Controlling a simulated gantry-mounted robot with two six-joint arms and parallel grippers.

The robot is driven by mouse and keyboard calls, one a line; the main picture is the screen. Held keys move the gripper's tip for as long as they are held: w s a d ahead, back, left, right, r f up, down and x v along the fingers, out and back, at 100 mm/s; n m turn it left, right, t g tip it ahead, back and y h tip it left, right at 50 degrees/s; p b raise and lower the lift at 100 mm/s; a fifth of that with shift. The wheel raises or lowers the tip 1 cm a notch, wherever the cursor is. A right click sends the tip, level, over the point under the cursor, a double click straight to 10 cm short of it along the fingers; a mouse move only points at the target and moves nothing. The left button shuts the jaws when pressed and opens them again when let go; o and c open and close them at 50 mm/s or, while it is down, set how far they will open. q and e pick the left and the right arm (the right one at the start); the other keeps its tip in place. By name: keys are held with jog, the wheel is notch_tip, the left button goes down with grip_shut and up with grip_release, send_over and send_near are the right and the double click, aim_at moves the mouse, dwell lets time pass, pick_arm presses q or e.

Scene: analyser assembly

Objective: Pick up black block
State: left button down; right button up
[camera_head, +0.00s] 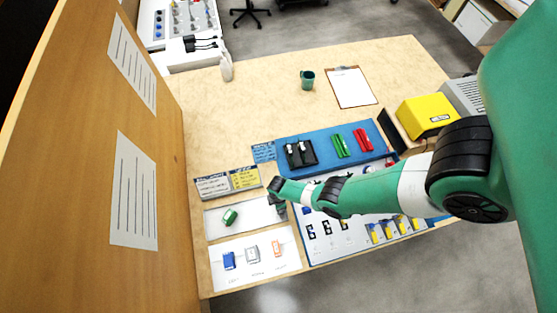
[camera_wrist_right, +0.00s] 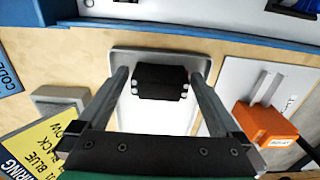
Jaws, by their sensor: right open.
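The black block (camera_wrist_right: 160,80) lies on a pale tray (camera_wrist_right: 140,122) in the right wrist view. It has small light round spots along its two ends. My right gripper (camera_wrist_right: 159,92) is open, with one finger on each side of the block and a visible gap on both sides. In the head view, my right gripper (camera_head: 279,208) is over the right end of the pale tray (camera_head: 254,215). The gripper and wrist hide much of that spot, so I cannot make out the block clearly there. My left gripper is not in view.
A green object (camera_head: 230,216) lies on the same tray. Blue, white and orange blocks sit on a white sheet (camera_head: 240,275) in front. An orange block (camera_wrist_right: 264,122) is right of the gripper in the wrist view. A blue mat (camera_head: 325,133) lies behind.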

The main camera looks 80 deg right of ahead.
jog(key=shift+r, duration=0.1)
jog(key=c, duration=1.4)
jog(key=shift+r, duration=0.1)
jog(key=shift+r+p, duration=0.25)
jog(key=shift+p, duration=0.1)
jog(key=r+p, duration=0.4)
jog(key=shift+s+a+r, duration=0.1)
jog(key=shift+s+a, duration=0.05)
jog(key=shift+a, duration=0.15)
jog(key=s+a+r+p, duration=0.1)
jog(key=a+r+p, duration=0.1)
jog(key=a+p, duration=0.1)
jog(key=s+a+r+p, duration=0.2)
jog(key=a+r+p, duration=0.1)
jog(key=a, duration=0.2)
jog(key=s+a+r+p, duration=0.2)
jog(key=a+r+p, duration=0.1)
jog(key=a, duration=0.1)
jog(key=shift+s+a, duration=0.1)
jog(key=shift+s, duration=0.1)
